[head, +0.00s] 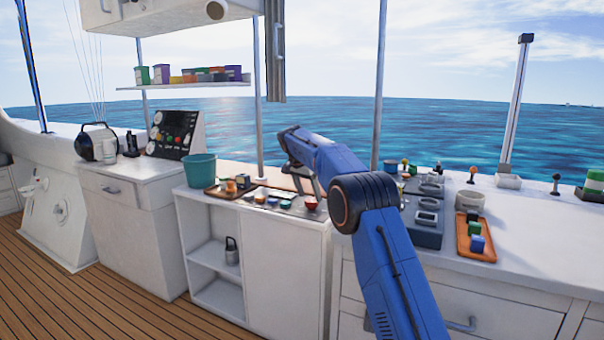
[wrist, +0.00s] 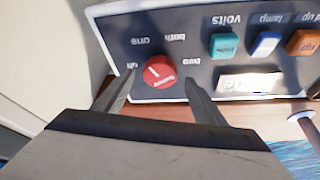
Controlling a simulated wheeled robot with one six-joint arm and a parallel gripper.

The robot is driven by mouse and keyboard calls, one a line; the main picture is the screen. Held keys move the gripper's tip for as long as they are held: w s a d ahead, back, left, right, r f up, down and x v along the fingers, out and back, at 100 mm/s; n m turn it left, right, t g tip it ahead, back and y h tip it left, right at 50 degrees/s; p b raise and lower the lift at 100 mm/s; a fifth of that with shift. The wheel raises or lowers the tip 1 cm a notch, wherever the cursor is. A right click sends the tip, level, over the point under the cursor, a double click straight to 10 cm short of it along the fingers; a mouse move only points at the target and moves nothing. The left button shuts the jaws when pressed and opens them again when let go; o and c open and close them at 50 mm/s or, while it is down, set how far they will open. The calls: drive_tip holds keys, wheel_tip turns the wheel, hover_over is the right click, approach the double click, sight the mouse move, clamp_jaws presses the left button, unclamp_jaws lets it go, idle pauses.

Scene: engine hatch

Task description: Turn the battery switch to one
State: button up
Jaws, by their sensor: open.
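The battery switch is a round red knob (wrist: 160,71) with a white mark, on a dark panel (wrist: 206,92) with a pale edge. The wrist view shows the panel upside down. Labels that read "one", "both", "two" and "off" surround the knob. The mark slants to the upper left in the picture, toward the "off" and "one" side; I cannot tell exactly which label it meets. My gripper (wrist: 159,84) is open, one finger on each side of the knob. Contact is not clear. In the head view the red knob (head: 311,204) is just below my gripper (head: 314,187).
Teal (wrist: 223,45), blue (wrist: 265,44) and orange (wrist: 303,42) buttons sit beside the knob. A teal bucket (head: 200,169) stands left of the panel. An orange tray (head: 476,252) with blocks lies on the right counter.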

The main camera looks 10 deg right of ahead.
drive_tip(key=v, duration=1.4)
drive_tip(key=shift+r, duration=0.2)
drive_tip(key=shift+s+a, duration=0.1)
drive_tip(key=shift+s, duration=0.05)
